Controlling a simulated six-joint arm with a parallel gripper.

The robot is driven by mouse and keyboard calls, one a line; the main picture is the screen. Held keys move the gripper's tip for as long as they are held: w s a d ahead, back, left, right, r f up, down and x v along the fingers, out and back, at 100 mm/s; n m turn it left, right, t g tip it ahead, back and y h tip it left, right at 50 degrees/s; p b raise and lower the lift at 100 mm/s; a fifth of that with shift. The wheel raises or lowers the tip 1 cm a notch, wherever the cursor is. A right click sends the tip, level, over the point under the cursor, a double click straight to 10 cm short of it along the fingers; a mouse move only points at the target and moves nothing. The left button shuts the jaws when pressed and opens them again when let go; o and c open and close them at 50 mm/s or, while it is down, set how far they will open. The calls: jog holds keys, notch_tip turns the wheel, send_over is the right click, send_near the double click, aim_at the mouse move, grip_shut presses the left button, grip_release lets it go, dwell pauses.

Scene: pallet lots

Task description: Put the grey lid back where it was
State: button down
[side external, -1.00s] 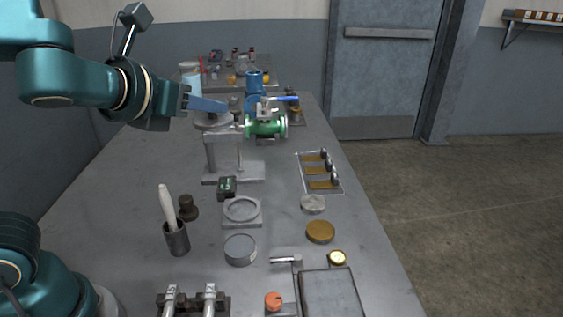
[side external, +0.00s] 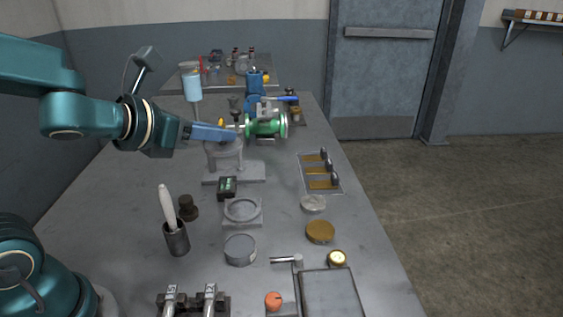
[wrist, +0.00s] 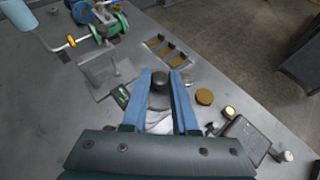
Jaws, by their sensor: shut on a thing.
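My gripper (side external: 232,133) is shut on a small dark knob, seen between its blue fingertips in the wrist view (wrist: 160,82).
A green valve body (side external: 266,127) stands close beyond the fingertips. A light blue cylinder (side external: 192,88) is behind the gripper. A holder with a white-handled tool (side external: 177,239), a grey round tin (side external: 240,251) and a brown disc (side external: 320,232) stand nearer. The table's left middle is clear.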

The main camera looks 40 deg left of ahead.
jog(key=r+n+y, duration=0.1)
jog(key=r, duration=0.1)
jog(key=s+r+n+y, duration=0.1)
jog(key=r+n+y, duration=0.1)
jog(key=r, duration=0.1)
jog(key=shift+s+d+r, duration=0.2)
jog(key=shift+r, duration=0.1)
jog(key=f+n+g+y, duration=0.1)
jog(key=f, duration=0.1)
jog(key=f+n+g+y, duration=0.1)
jog(key=f+n+y, duration=0.1)
jog(key=f, duration=0.1)
jog(key=f+n+g+y, duration=0.1)
jog(key=f, duration=0.1)
jog(key=shift+s+a+f+n+y, duration=0.15)
jog(key=shift+s+a+n+y, duration=0.1)
jog(key=shift+a+n+y, duration=0.15)
jog(key=m+t+h, duration=0.1)
jog(key=m+h, duration=0.1)
send_over(238, 252)
notch_tip(238, 252, down, 8)
jog(key=shift+f, duration=3.15)
jog(key=shift+f, duration=0.55)
jog(key=c, duration=0.6)
grip_release()
